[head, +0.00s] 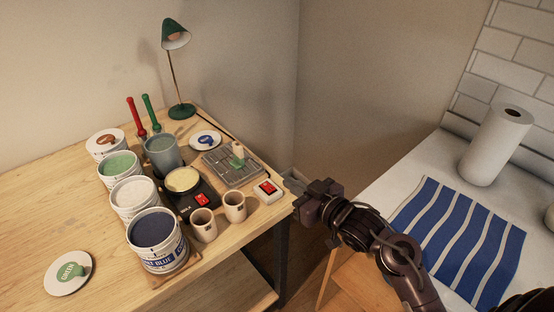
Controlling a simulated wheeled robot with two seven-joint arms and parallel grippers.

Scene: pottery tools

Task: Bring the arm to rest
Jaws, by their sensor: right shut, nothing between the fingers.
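My right gripper (299,210) is at the right front edge of the wooden table (60,205), in the middle of the head view. It is shut, and nothing shows in it. Its dark arm comes in from the lower right, across the gap between the table and the white counter. My left gripper is not in view.
The wooden table holds several glaze buckets, such as the blue one (165,257), two cups (235,206), a red-and-white device (267,190), a grey tray (232,172) and a green lamp (175,35). A striped towel (462,240) and paper roll (495,145) are on the counter (400,180).

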